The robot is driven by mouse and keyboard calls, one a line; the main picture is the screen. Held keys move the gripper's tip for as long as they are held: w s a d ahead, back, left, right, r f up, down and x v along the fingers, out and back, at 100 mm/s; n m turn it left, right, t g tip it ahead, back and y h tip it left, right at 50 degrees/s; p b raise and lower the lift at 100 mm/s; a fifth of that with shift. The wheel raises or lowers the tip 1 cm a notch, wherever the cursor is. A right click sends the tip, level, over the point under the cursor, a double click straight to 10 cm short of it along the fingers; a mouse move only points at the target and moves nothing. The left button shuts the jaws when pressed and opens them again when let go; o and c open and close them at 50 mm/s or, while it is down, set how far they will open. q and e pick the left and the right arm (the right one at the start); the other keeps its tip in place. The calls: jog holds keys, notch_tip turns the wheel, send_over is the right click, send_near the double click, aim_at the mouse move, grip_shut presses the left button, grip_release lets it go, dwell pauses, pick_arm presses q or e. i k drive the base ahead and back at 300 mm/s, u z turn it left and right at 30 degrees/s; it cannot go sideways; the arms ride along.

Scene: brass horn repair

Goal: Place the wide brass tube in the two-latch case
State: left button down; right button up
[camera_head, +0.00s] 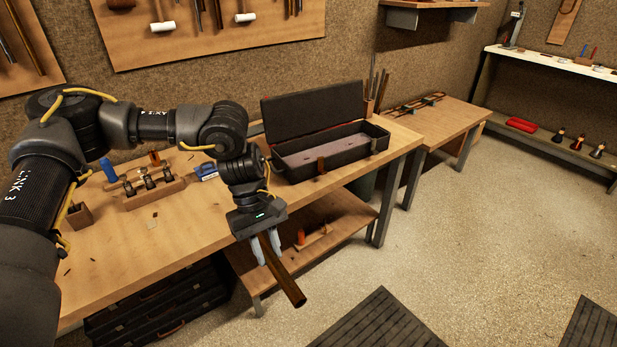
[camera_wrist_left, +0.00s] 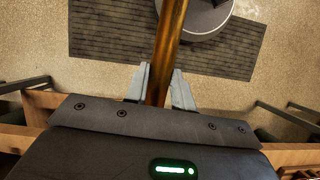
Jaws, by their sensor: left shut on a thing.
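My left gripper (camera_head: 266,248) is shut on the wide brass tube (camera_head: 287,282), which hangs out past the front edge of the workbench and slants down to the right. In the left wrist view the tube (camera_wrist_left: 169,45) runs between the two fingers (camera_wrist_left: 159,88) and out of the top of the picture. The two-latch case (camera_head: 333,157) stands open on the bench behind and to the right of the gripper. My right gripper is not in view.
The workbench (camera_head: 105,245) carries a wooden rack of valves (camera_head: 150,188) and a blue item (camera_head: 206,171) left of the case. A lower shelf (camera_head: 335,222) sits under the bench. Another bench (camera_head: 450,125) stands to the right. The floor (camera_head: 450,235) in front is mostly clear, with dark mats.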

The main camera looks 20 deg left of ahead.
aim_at(333, 148)
jog(key=u, duration=0.05)
jog(key=k, duration=0.4)
jog(key=z, duration=0.7)
jog(key=i, duration=1.75)
jog(key=u, duration=0.6)
